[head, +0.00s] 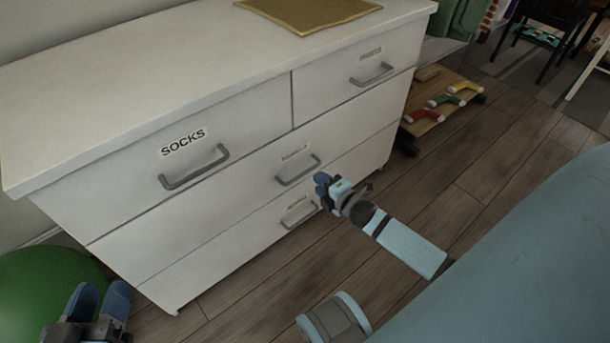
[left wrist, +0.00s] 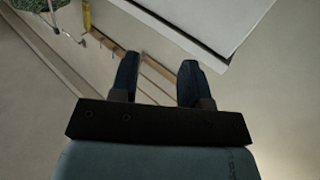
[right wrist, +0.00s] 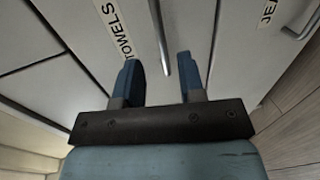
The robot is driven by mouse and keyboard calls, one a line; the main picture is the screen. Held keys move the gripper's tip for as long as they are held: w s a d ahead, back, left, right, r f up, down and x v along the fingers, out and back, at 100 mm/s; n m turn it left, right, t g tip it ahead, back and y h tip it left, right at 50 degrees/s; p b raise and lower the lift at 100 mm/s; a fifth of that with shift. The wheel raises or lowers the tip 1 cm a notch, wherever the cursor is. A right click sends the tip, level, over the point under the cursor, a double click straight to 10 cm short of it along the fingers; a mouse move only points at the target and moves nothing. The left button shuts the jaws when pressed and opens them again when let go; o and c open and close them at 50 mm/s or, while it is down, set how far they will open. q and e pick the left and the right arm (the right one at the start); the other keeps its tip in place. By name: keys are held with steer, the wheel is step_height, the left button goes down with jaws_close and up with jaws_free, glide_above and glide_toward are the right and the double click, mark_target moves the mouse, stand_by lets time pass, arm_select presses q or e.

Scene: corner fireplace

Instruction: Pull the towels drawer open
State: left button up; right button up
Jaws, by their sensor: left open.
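The white chest of drawers (head: 215,135) stands at the left of the head view. In the right wrist view the label TOWELS (right wrist: 122,30) is on a drawer front, with a grey bar handle (right wrist: 160,38) beside it. This looks like the middle drawer (head: 235,195) in the head view, shut, with its handle (head: 298,170). My right gripper (head: 322,183) is open just in front of that handle; the handle's end shows between its fingers, and I cannot tell contact. My left gripper (head: 103,292) is open and empty at the lower left, away from the drawers.
The top left drawer reads SOCKS (head: 184,142). The top right drawer (head: 355,75) and bottom drawer (head: 240,245) are shut. A green ball (head: 45,285) lies at lower left. Bare wood floor (head: 490,165) lies to the right.

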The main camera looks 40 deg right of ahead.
mark_target(305, 172)
steer(key=b+x, duration=0.2)
steer(key=x, duration=0.5)
steer(key=shift+w+a+f, duration=0.1)
steer(key=shift+w, duration=0.15)
arm_select(q)
steer(key=shift+w+a+r+m+t+h, duration=0.15)
steer(key=shift+w+a+m+t, duration=0.1)
steer(key=shift+w+m, duration=0.2)
steer(key=shift+w+a+r+m+t+h, duration=0.15)
steer(key=shift+w+a+m+t, duration=0.15)
steer(key=shift+m, duration=0.25)
steer(key=shift+d+f, duration=0.1)
arm_select(e)
jaws_close()
